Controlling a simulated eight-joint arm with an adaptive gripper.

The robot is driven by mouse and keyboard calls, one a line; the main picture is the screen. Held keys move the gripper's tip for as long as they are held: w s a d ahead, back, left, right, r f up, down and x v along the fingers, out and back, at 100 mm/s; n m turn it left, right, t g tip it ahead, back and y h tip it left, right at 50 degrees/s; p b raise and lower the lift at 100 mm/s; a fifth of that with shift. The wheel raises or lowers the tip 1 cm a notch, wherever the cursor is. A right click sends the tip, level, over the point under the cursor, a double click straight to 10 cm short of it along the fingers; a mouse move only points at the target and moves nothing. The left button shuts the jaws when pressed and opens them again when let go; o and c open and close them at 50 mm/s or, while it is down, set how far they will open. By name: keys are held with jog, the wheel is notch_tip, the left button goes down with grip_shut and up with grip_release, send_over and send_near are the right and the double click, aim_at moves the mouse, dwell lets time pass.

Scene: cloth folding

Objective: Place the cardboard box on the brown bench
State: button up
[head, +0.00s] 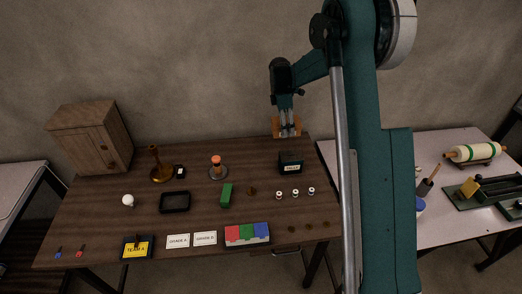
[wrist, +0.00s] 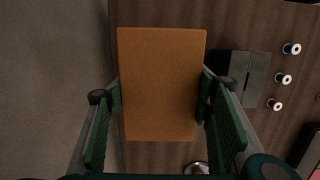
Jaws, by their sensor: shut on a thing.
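The cardboard box (head: 278,128) is a small orange-brown block held in my gripper (head: 287,127) at the back edge of the brown bench (head: 100,205). In the wrist view the box (wrist: 162,84) sits between the two green finger pads, and my gripper (wrist: 160,112) is shut on it. The bench's dark wooden top (wrist: 235,30) shows to the right of the box, and its edge runs behind the box's left side. The box hides the surface under it, so I cannot tell whether it touches the bench.
A black labelled holder (head: 290,166) stands just in front of the box, with several thread spools (head: 295,193) nearby. A lamp-like item (head: 217,168) and a wooden cabinet (head: 92,138) stand further left. A pale bench (head: 440,225) lies to the right.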

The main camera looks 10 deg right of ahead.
send_over(285, 147)
jog(key=shift+a+f+b, duration=0.15)
jog(key=shift+f+b, duration=0.05)
jog(key=shift+f, duration=1.3)
jog(key=shift+a+f+b, duration=0.1)
jog(key=shift+f+b, duration=0.05)
jog(key=shift+f, duration=1.35)
jog(key=shift+f, duration=1.85)
jog(key=shift+f+b, duration=0.15)
jog(key=shift+b, duration=0.2)
jog(key=o, duration=1)
jog(key=shift+o, duration=0.2)
jog(key=shift+r, duration=0.2)
jog(key=r, duration=0.4)
jog(key=a+r+p, duration=0.1)
jog(key=r, duration=0.6)
jog(key=shift+a+r, duration=0.4)
